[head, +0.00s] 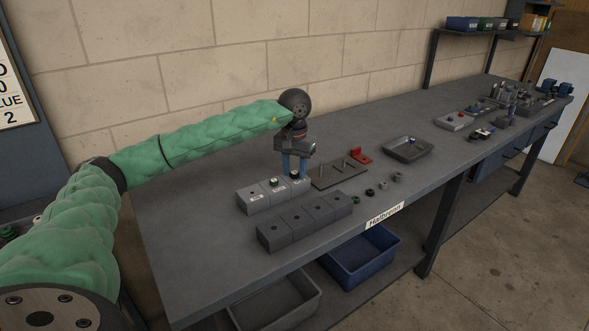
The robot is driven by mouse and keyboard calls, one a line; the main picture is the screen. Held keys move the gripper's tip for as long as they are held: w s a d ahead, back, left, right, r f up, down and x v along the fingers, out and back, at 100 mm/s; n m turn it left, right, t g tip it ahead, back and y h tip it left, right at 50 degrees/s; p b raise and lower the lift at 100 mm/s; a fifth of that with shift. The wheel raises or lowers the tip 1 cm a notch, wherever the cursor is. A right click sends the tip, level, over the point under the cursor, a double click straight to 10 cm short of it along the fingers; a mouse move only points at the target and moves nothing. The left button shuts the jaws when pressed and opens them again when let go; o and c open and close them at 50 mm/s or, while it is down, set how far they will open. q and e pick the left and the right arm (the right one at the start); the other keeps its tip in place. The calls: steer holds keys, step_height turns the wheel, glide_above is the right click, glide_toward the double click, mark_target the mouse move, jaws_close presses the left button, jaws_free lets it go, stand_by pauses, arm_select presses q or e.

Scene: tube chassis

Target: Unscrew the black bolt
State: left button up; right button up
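My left gripper (295,175) points straight down over the right end of a light grey labelled block row (256,204) on the bench. Its two blue fingers stand apart, one on each side of a small dark bolt head (295,174) at the right-hand block. I cannot tell whether the fingers touch it. Another dark-topped bolt (273,182) stands in the middle block. The left block shows a small dark spot on top. Bolt colours are hard to make out at this size. My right gripper is not in view.
A dark grey block row with holes (305,222) lies in front. Behind are a plate with upright pins (340,174) and a red part (361,155). Several small rings lie right of the dark blocks, then a grey tray (408,150). Bare bench lies left of the blocks.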

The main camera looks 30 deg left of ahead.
arm_select(q)
steer(key=shift+c, duration=0.3)
jaws_close()
steer(key=n, duration=0.4)
steer(key=shift+n, duration=0.6)
steer(key=shift+b, duration=0.3)
steer(key=n, duration=0.3)
steer(key=shift+f+n, duration=0.1)
steer(key=shift+n, duration=0.9)
